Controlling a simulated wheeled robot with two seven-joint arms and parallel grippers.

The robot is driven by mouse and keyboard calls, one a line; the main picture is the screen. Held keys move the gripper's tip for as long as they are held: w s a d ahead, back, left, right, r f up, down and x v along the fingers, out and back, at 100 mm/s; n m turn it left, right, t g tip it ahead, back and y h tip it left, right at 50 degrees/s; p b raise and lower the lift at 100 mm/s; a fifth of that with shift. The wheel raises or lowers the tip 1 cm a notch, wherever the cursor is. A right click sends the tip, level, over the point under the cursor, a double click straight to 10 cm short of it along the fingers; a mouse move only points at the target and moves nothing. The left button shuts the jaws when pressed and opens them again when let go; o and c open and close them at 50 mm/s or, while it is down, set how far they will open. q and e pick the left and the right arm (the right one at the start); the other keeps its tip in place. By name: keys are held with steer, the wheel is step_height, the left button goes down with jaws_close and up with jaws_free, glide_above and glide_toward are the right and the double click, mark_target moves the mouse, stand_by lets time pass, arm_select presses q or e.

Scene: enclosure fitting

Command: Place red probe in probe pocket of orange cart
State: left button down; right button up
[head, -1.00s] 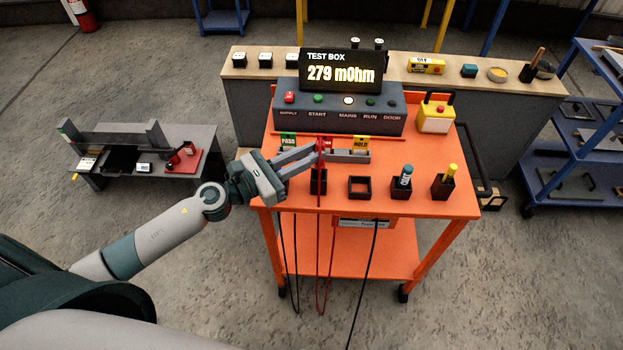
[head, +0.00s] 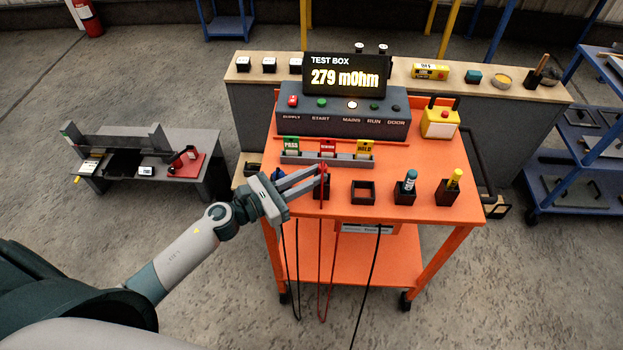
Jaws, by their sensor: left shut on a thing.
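My left gripper (head: 322,171) is shut on the red probe (head: 324,184), which is upright at the front left of the orange cart (head: 384,154). The probe's lower end is at a black pocket (head: 317,192) on the cart top. It appears to be inside it, but the gripper and probe hide part of the opening, so I cannot tell how deep. A red cable (head: 320,255) hangs from the probe over the cart's front edge. My right gripper is not in view.
An empty square black holder (head: 363,191) is to the right, then holders with a blue-capped marker (head: 409,179) and a yellow-topped marker (head: 455,179). Behind is a card rack (head: 340,160) and the test box (head: 340,121), reading 279 mOhm. A yellow box (head: 439,123) stands at right.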

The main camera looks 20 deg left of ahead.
arm_select(q)
steer(key=shift+f, duration=0.4)
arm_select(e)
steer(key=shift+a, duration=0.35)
arm_select(q)
steer(key=shift+f, duration=0.2)
steer(key=c, duration=1.7)
jaws_free()
steer(key=shift+o, duration=0.2)
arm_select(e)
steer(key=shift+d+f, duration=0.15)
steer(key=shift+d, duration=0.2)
arm_select(q)
steer(key=shift+r, duration=0.2)
